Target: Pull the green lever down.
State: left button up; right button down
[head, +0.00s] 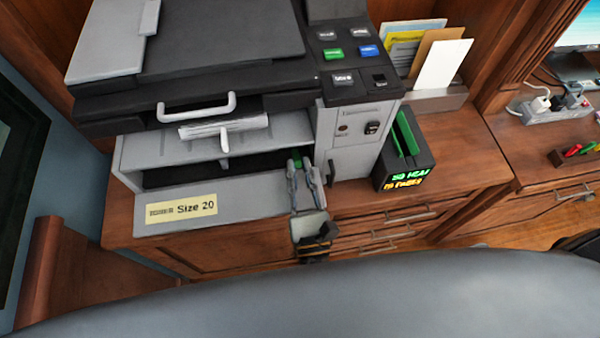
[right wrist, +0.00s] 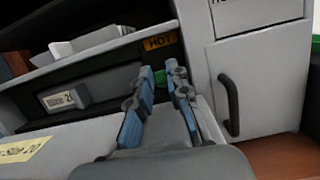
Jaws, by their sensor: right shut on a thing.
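The green lever (head: 297,160) shows as a small green bit at the right end of the copier's dark lower opening in the head view. My right gripper (head: 302,170) reaches in from below, with its fingertips at the lever and shut on it. In the right wrist view the fingertips (right wrist: 161,76) are close together in front of the opening, below an orange HOT label (right wrist: 160,41). How far the lever is tilted cannot be told. My left gripper is not in view.
The grey and black copier (head: 215,90) fills the left, with a Size 20 label (head: 181,209) on its lower front. A door with a dark handle (right wrist: 229,104) stands right of my fingers. A black box with a green slab (head: 405,165) and a paper holder (head: 436,98) stand farther right.

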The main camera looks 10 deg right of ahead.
jog(key=c, duration=1.6)
grip_release()
jog(key=shift+o, duration=0.2)
jog(key=v, duration=1.2)
jog(key=shift+f, duration=0.1)
